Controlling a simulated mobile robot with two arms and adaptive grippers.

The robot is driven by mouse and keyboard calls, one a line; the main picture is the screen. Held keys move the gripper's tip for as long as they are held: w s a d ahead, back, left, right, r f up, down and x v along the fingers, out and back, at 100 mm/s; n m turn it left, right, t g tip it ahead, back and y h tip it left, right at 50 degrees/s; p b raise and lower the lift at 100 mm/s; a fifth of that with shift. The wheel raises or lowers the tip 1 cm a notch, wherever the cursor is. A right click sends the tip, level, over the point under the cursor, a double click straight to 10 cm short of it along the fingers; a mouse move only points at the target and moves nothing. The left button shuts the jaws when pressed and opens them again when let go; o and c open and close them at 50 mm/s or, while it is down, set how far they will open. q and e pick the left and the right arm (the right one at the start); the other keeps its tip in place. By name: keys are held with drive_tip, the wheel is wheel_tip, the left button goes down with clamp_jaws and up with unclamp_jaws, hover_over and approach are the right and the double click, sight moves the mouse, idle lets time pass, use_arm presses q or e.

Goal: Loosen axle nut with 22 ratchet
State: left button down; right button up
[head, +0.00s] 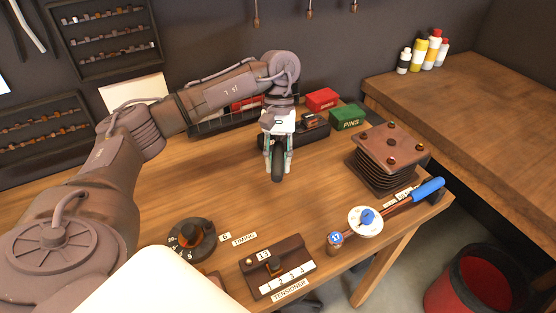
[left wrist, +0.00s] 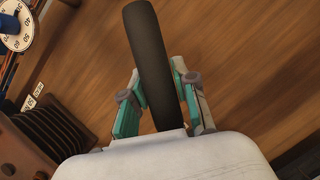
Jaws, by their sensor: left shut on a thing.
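My left gripper (head: 278,158) is above the middle of the workbench, pointing down, shut on a black rounded handle (head: 278,174). In the left wrist view the handle (left wrist: 150,50) runs up between the teal fingers (left wrist: 158,95). Its other end is hidden by the gripper, so I cannot tell whether it is the 22 ratchet. A blue-handled tool (head: 428,189) with a white dial (head: 365,221) lies at the bench's right front. Its blue end piece (head: 335,238) is marked 17. I cannot make out an axle nut. My right gripper is not in view.
A dark layered stack (head: 388,158) stands right of my gripper. Red (head: 322,100) and green (head: 347,117) boxes sit behind. A tensioner block (head: 278,267) and a round timing piece (head: 191,239) are near the front edge. Bare wood lies between. A red-lined bin (head: 470,285) stands right.

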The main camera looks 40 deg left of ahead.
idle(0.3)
use_arm(q)
drive_tip(key=shift+w+d+n+t+h+b, duration=0.3)
drive_tip(key=shift+w+d+n+h+b, duration=0.15)
drive_tip(key=shift+w+d+n, duration=1.05)
drive_tip(key=shift+s+d, duration=0.1)
drive_tip(key=shift+s, duration=0.05)
drive_tip(key=w+d+n, duration=0.1)
drive_tip(key=w+d+n+t+b, duration=0.1)
drive_tip(key=w, duration=0.1)
drive_tip(key=shift+w+d+n+h, duration=0.15)
drive_tip(key=shift+d+n+h, duration=0.1)
drive_tip(key=shift+n, duration=0.15)
drive_tip(key=shift+w+d+n+t+b, duration=0.15)
drive_tip(key=shift+w+d+n+b, duration=0.1)
drive_tip(key=shift+w+n, duration=0.3)
drive_tip(key=shift+w+d+n+t+b, duration=0.2)
drive_tip(key=shift+w+n, duration=0.2)
drive_tip(key=shift+w, duration=0.35)
drive_tip(key=shift+w+d+n+t+b, duration=0.15)
drive_tip(key=shift+w+d+n+b, duration=0.1)
drive_tip(key=shift+w+n, duration=0.3)
